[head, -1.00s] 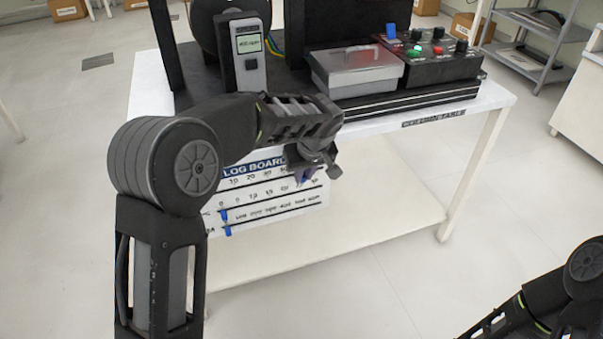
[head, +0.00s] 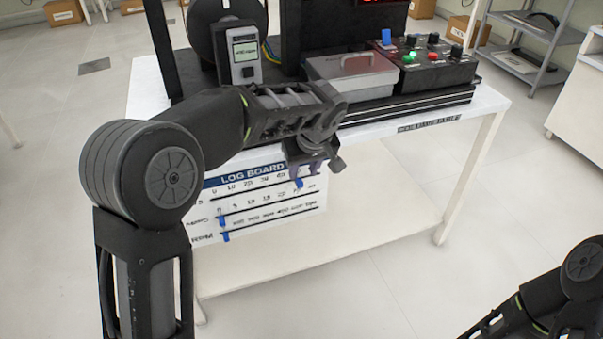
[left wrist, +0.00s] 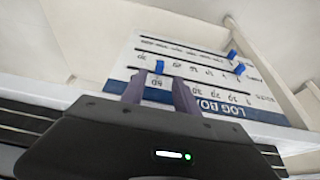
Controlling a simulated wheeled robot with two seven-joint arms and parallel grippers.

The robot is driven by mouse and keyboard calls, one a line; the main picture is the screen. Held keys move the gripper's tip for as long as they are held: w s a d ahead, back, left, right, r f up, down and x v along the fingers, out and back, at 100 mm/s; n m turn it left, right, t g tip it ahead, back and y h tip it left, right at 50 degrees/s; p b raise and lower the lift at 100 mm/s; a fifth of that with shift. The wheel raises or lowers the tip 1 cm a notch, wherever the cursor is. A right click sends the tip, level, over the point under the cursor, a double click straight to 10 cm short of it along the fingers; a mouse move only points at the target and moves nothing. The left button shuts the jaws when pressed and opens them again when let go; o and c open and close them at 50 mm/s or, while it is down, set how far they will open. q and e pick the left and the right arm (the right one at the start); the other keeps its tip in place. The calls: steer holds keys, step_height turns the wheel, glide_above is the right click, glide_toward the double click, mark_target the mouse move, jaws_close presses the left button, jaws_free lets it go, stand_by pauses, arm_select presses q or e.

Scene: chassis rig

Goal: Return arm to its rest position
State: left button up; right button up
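My left arm comes in from the left, bent at a large round joint. Its gripper (head: 300,178) hangs in front of the table's front edge, over the upper right of the log board (head: 262,222). In the left wrist view its two fingers (left wrist: 160,84) stand apart with nothing held between them, and the log board (left wrist: 190,62) lies beyond them. The board has several scale rows and blue sliders (head: 222,221). My right arm shows only in part at the lower right; its gripper is out of view.
The white table (head: 480,112) carries a lidded grey box (head: 350,75), a control box (head: 432,68) with knobs and a green button, and a handheld meter (head: 245,52) behind my left forearm. A grey shelf (head: 520,60) stands at the back right. The floor in front is clear.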

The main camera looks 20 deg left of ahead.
arm_select(q)
steer(key=shift+v, duration=1)
steer(key=d+f+m+t+h, duration=0.2)
steer(key=d+f+m+h, duration=0.2)
steer(key=d+f+m, duration=0.5)
steer(key=s+d+f+g+h, duration=0.1)
steer(key=s+d+f, duration=0.2)
steer(key=f, duration=0.2)
steer(key=s+d+f+h, duration=0.1)
steer(key=s+d+f, duration=0.15)
steer(key=f, duration=0.25)
steer(key=s+a+f+n+g, duration=0.1)
steer(key=s+f+n+g, duration=0.1)
steer(key=s+f, duration=0.9)
steer(key=s+a+f+n+g, duration=0.15)
steer(key=s+f, duration=0.55)
steer(key=s, duration=0.9)
step_height(320, 180, up, 20)
steer(key=p, duration=1.9)
steer(key=shift+w+a+h+p, duration=0.15)
steer(key=shift+w+h+p, duration=0.25)
steer(key=shift+w, duration=0.05)
